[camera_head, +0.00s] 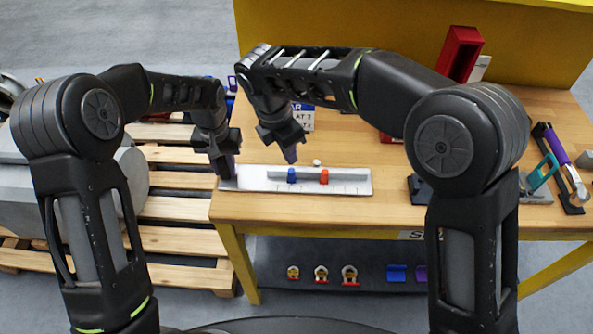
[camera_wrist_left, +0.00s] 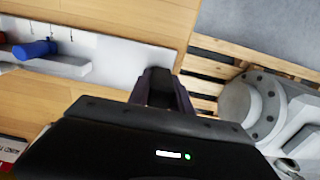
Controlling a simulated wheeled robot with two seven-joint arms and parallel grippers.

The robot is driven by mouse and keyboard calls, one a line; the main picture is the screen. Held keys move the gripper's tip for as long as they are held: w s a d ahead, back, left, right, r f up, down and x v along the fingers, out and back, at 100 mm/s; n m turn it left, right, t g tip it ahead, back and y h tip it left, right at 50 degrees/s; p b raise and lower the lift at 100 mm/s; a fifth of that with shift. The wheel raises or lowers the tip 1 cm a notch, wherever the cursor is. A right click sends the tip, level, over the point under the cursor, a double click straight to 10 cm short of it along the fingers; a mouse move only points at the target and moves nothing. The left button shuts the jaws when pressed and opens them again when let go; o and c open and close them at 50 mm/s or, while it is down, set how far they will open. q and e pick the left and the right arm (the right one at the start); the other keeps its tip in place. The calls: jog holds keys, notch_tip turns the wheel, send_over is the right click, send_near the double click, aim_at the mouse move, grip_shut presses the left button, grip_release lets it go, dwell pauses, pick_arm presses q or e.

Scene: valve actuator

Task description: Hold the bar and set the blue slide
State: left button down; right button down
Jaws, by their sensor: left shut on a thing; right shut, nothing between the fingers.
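A pale metal bar (camera_head: 345,188) lies on the front part of the wooden table, with a raised rail along it. A blue slide (camera_head: 291,175) sits on the rail left of its middle, and a red-orange slide (camera_head: 324,176) sits to its right. My left gripper (camera_head: 228,175) is shut on the bar's left end. The left wrist view shows its fingers (camera_wrist_left: 160,88) at the bar's end, with the blue slide (camera_wrist_left: 35,49) farther along. My right gripper (camera_head: 291,157) is shut and empty, just above and behind the blue slide, apparently apart from it.
A small white piece (camera_head: 317,162) lies behind the bar. A red bin (camera_head: 461,52) stands at the back right. Tools with purple and teal handles (camera_head: 556,150) lie at the right. Wooden pallets (camera_head: 170,210) and a grey machine part (camera_wrist_left: 262,105) are left of the table.

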aim_at(291, 175)
jog(key=s+d+f+m+g+y, duration=0.1)
jog(key=d+f+m+y, duration=0.15)
jog(key=d, duration=0.65)
jog(key=s+d+f+m+g+y, duration=0.1)
jog(key=d+y, duration=0.3)
jog(key=d, duration=0.4)
jog(key=a+n+y, duration=0.1)
jog(key=a+r+n+t, duration=0.1)
jog(key=a, duration=0.1)
jog(key=a+r+n+y, duration=0.1)
jog(key=n, duration=0.1)
jog(key=shift+s+a+r+t+y, duration=0.1)
jog(key=shift+s+a+t+y, duration=0.15)
jog(key=shift+a+t+y, duration=0.1)
jog(key=x, duration=1)
jog(key=shift+s, duration=0.1)
jog(key=shift+w+a, duration=0.95)
jog(key=shift+w, duration=0.05)
jog(key=shift+w+a, duration=0.45)
jog(key=shift+w, duration=0.05)
